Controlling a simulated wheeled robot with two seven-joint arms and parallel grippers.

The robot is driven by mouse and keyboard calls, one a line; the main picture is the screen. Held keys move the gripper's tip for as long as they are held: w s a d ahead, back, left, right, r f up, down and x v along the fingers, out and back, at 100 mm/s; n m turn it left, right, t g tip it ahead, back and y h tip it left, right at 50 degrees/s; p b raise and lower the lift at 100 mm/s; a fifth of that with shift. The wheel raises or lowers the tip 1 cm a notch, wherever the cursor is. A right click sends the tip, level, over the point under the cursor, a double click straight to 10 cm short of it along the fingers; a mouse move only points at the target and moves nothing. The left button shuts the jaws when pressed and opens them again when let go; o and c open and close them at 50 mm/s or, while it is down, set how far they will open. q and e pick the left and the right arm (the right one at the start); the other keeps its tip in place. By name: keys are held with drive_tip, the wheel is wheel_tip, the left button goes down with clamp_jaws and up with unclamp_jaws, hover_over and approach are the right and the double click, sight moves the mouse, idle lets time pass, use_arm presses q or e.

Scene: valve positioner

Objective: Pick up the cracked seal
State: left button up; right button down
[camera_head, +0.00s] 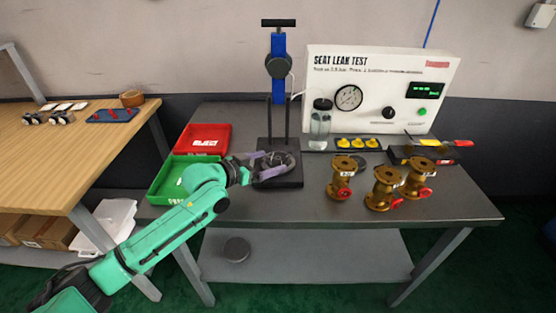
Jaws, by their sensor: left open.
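My left gripper (278,161) has purple fingers and is open. It reaches in from the left over the black base (279,184) of the blue-headed press stand (278,66). Its fingers lie on either side of a dark round part (283,158) on that base, near or around it. I cannot tell whether they touch it, or whether this part is the cracked seal. No crack can be made out at this size. Another dark round piece (361,159) lies on the bench behind the brass valves. My right gripper is not in view.
Several brass valves (384,189) with red handles stand right of the stand. A red bin (205,139) and a green bin (162,181) are at the left. A clear jar (320,125) and the test panel (378,89) stand behind. The bench's front strip (310,209) is clear.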

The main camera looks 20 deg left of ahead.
sight(278, 160)
use_arm(q)
drive_tip(key=shift+x, duration=1.2)
drive_tip(key=shift+a+r, duration=0.1)
clamp_jaws()
